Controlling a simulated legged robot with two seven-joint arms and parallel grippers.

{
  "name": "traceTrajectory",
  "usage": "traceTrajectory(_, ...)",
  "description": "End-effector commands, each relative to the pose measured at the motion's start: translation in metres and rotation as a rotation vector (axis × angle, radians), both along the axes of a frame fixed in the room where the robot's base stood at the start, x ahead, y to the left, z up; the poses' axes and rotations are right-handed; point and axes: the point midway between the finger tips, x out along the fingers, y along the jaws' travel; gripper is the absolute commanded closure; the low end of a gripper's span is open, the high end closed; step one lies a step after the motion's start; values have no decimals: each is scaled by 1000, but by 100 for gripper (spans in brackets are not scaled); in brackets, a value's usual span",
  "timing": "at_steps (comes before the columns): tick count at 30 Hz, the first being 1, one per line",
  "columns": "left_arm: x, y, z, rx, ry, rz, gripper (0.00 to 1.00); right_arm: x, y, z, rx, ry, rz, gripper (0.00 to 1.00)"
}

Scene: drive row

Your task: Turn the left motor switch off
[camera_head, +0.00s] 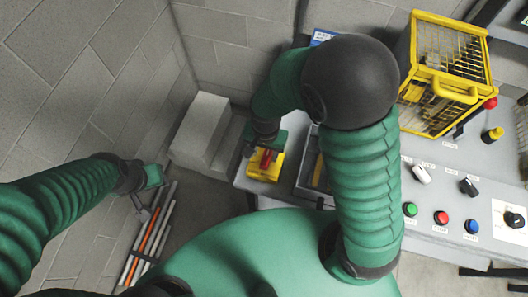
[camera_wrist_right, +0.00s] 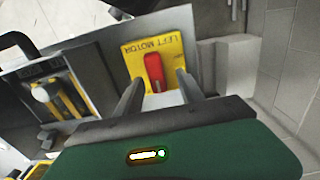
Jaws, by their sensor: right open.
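The left motor switch is a red handle (camera_wrist_right: 154,70) on a yellow plate (camera_wrist_right: 175,50) lettered LEFT MOTOR in the right wrist view. In the head view the yellow plate (camera_head: 258,173) sits at the left end of the grey panel, with its red handle (camera_head: 267,158) partly covered. My right gripper (camera_wrist_right: 159,78) is open. Its fingers stand on either side of the red handle in the wrist view, with gaps visible; I cannot tell their exact depth. In the head view the right gripper (camera_head: 261,147) is over the plate. My left gripper (camera_head: 146,204) hangs at the left, its opening unclear.
A yellow cage (camera_head: 440,75) stands on the panel (camera_head: 425,215), with several buttons and knobs. A grey block (camera_head: 200,125) is by the wall. Rods (camera_head: 150,235) lie under my left gripper.

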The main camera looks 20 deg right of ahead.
Motion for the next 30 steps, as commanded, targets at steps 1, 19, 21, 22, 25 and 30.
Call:
traceTrajectory(1, 0, 0, -1, 0, 0, 0, 64, 0, 0, -8, -1, 2, -1, 55)
traceTrajectory(19, 0, 0, -2, 0, 0, 0, 64, 4, 2, -20, -1, 3, 0, 83)
traceTrajectory(21, 0, 0, -1, 0, 0, 0, 64, 4, 2, -20, -1, 3, 0, 92)
traceTrajectory(22, 0, 0, -1, 0, 0, 0, 64, 4, 2, -20, -1, 3, 0, 96)
traceTrajectory(25, 0, 0, -1, 0, 0, 0, 64, 5, 2, -20, -1, 4, 0, 100)
traceTrajectory(30, 0, 0, -1, 0, 0, 0, 64, 5, 2, -20, -1, 4, 2, 100)
